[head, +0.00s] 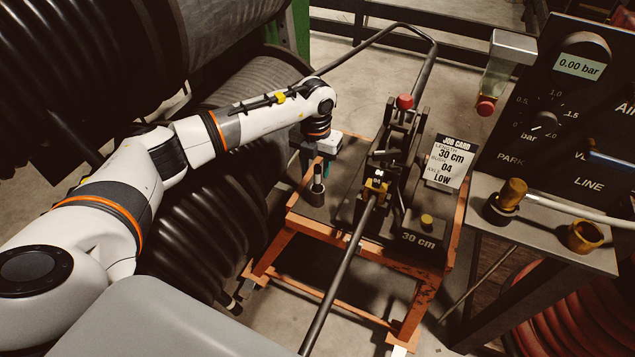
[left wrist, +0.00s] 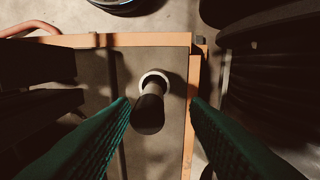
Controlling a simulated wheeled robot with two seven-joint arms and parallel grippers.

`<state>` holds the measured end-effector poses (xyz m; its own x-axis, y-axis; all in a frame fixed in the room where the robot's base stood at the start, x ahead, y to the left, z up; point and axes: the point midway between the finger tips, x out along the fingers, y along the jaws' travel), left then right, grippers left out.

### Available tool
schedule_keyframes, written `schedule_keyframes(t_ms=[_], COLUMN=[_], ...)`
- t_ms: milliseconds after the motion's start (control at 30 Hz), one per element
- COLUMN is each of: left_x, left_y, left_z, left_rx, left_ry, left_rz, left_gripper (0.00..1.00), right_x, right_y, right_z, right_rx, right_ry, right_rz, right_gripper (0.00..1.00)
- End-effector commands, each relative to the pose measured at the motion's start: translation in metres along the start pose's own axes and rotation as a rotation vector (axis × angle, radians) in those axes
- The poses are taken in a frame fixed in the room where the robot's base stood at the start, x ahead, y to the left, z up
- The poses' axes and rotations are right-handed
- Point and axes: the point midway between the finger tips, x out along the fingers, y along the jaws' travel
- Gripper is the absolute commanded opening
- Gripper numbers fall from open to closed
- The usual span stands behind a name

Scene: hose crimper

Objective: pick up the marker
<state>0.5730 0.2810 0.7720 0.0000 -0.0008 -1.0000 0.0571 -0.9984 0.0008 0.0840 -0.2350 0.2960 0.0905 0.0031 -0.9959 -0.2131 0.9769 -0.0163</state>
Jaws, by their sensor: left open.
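The marker (head: 317,180) is dark and stands upright in a small round holder (head: 316,196) on the left part of the orange-framed bench. In the left wrist view the marker (left wrist: 149,112) is seen from above, with the pale ring of the holder (left wrist: 154,79) around it. My left gripper (head: 316,164) is open, just above and around the marker's top. In the left wrist view its two green ridged fingers (left wrist: 160,101) lie on either side of the marker, with a gap on both sides. My right gripper is not in view.
The crimper with a red knob (head: 404,101) and a dark hose (head: 340,270) stand right of the marker. A job card (head: 448,162) reads 30 cm. Large black hose reels (head: 205,235) lie left of the bench. A gauge panel (head: 560,120) stands at the right.

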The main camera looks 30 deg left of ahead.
Motion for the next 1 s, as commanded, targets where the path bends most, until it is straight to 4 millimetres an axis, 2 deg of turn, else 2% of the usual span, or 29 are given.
schedule_keyframes(t_ms=[300,433,633,900,1000], left_x=[0.043,0.05,0.051,0.051,0.05], left_y=[0.007,0.007,0.007,0.007,0.007], left_z=[0.006,0.005,0.005,0.005,0.005], left_rx=[-0.001,0.0,0.0,0.0,0.0], left_ry=[-0.004,0.0,0.0,0.0,0.0], left_rz=[0.0,0.001,0.001,0.001,0.001], left_gripper=[0.42,0.42,0.42,0.0,0.0], right_x=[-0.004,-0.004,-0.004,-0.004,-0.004], right_y=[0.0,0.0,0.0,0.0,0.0], right_z=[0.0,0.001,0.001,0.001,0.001], right_rx=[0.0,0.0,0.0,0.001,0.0], right_ry=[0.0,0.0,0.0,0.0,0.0], right_rz=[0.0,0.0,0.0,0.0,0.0], right_gripper=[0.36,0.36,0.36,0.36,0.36])
